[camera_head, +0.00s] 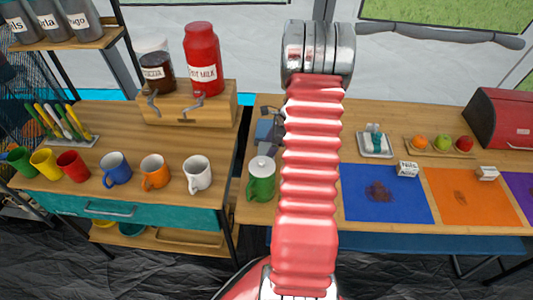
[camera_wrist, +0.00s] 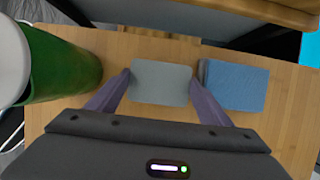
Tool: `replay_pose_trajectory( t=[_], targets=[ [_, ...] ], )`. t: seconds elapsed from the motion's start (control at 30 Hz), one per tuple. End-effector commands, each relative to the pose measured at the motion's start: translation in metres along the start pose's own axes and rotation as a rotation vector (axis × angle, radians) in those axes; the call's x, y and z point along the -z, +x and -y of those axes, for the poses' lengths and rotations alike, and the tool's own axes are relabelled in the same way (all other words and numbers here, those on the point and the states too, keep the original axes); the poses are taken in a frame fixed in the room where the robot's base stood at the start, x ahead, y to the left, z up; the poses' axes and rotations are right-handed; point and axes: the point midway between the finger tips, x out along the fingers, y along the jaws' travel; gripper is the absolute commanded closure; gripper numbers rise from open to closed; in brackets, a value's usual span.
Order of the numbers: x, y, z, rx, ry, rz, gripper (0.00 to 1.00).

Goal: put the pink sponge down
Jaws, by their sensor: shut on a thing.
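My gripper (camera_wrist: 160,78) points down over the wooden counter, its two purplish fingers shut on the sides of a flat grey block (camera_wrist: 160,82), which looks like a sponge. No pink shows on it, and I see no pink sponge elsewhere. Whether the block touches the counter I cannot tell. A blue sponge (camera_wrist: 233,85) lies just right of the right finger, close beside the grey block. In the head view my red arm hides much of this spot, and a blue shape (camera_head: 265,131) shows left of the arm.
A green pot with a pale lid (camera_head: 261,181) stands close on the left; its green side (camera_wrist: 62,65) also shows in the wrist view. Mugs (camera_head: 154,171) line the left counter. Bare wood (camera_wrist: 285,125) shows right of the blue sponge. A blue mat (camera_head: 400,208) lies farther right.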

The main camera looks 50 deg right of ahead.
Motion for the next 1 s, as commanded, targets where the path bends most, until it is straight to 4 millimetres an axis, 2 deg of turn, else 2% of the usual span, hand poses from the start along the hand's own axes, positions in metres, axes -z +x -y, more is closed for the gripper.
replay_pose_trajectory(
  t=[0.17, 0.53, 0.57, 0.6, 0.67, 1.0],
  targets=[
    [0.008, 0.018, 0.0, 0.0, 0.0, 0.0, 0.52],
    [0.009, 0.02, 0.0, 0.0, 0.001, 0.0, 0.52],
    [0.009, 0.02, 0.0, 0.0, 0.001, 0.0, 0.27],
    [0.009, 0.02, 0.0, 0.0, 0.0, 0.0, 0.24],
    [0.009, 0.02, 0.0, 0.0, 0.0, 0.0, 0.2],
    [0.008, 0.017, 0.0, 0.001, -0.001, 0.0, 0.19]
  ],
)
